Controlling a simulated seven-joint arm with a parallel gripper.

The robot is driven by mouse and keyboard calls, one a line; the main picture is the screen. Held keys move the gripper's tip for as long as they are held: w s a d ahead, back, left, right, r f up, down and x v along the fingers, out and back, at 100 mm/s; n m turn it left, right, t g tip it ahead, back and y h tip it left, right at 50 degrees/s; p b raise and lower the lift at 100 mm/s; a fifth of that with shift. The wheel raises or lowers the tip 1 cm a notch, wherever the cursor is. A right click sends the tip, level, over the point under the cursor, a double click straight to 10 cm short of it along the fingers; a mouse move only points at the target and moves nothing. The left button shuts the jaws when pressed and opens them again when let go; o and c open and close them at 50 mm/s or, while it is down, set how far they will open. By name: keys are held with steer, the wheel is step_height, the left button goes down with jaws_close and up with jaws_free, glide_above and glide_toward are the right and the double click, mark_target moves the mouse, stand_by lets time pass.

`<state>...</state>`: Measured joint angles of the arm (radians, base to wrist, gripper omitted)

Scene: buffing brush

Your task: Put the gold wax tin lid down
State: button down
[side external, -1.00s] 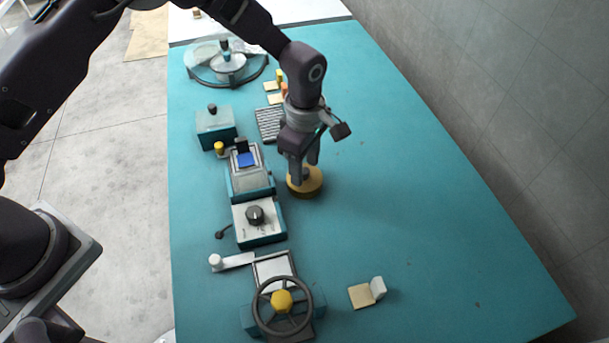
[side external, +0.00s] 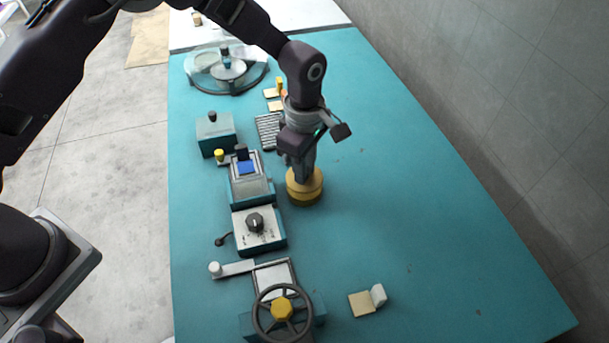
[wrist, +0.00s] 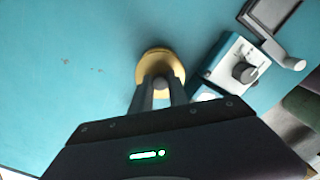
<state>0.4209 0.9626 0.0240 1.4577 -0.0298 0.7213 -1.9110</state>
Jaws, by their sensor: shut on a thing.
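The gold wax tin lid (side external: 312,187) is a round gold disc on the teal bench top. It shows as the upper of two gold layers, above the gold tin (side external: 304,200). I cannot tell whether there is a gap between them. My gripper (side external: 303,178) points down from above and is shut on the lid. In the wrist view, my two fingers (wrist: 161,86) close on a small grey knob at the middle of the lid (wrist: 160,57). The fingers and wrist hide part of the lid.
Left of the lid stand a control box with a black dial (side external: 255,222) and a unit with a blue pad (side external: 247,168). A handwheel (side external: 282,310) is at the front. A small cream block (side external: 361,303) lies front right. The bench right of the lid is clear.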

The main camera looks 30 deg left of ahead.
steer(key=r, duration=0.4)
steer(key=d+r, duration=0.1)
steer(key=r, duration=0.2)
steer(key=shift+s, duration=0.35)
steer(key=s+d+f+m, duration=0.1)
steer(key=s+d+m, duration=0.3)
steer(key=s+d, duration=0.25)
steer(key=f, duration=1)
steer(key=shift+s+d+f, duration=0.15)
steer(key=shift+d+f, duration=0.1)
steer(key=shift+d, duration=0.05)
steer(key=c, duration=1.3)
jaws_free()
steer(key=shift+f, duration=0.1)
